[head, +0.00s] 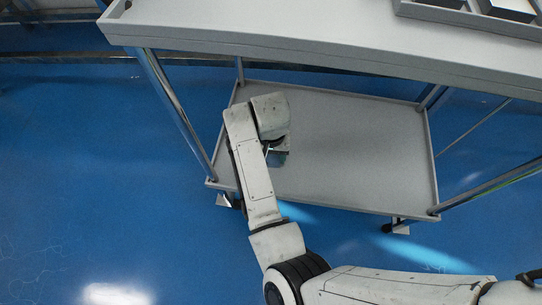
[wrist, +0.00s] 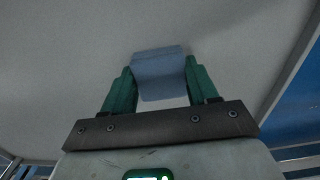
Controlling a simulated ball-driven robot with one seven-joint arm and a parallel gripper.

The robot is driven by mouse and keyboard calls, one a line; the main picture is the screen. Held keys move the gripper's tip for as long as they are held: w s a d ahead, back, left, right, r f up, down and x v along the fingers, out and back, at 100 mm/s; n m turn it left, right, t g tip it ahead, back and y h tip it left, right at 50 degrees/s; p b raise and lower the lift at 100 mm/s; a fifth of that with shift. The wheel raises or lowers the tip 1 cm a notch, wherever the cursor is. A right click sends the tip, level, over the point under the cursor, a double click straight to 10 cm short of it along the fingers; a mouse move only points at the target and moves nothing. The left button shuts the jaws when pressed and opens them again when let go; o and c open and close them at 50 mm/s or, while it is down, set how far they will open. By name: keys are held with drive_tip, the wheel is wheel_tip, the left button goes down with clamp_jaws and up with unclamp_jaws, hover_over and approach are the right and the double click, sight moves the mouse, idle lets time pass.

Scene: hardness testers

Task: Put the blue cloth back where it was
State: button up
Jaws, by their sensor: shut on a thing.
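The blue cloth (wrist: 160,72) is a folded, pale blue piece between the two green fingers of my gripper (wrist: 160,85) in the wrist view. The fingers are shut on its sides, and its far end reaches past the fingertips. A plain grey surface lies behind it; I cannot tell whether the cloth touches it. In the head view, my arm reaches in over the left part of the cart's lower shelf (head: 360,150). My own arm mostly hides the gripper there, and the cloth is not clear.
The cart's top shelf (head: 330,38) overhangs the lower one, with a grey tray (head: 470,18) at its right. Shiny posts (head: 172,110) stand at the corners. The lower shelf has a raised rim and is bare to the right of my arm. Blue floor (head: 90,190) is open at left.

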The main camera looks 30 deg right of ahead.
drive_tip(key=o, duration=1)
wheel_tip(320, 180, up, 12)
drive_tip(key=p, duration=0.6)
drive_tip(key=shift+r, duration=0.1)
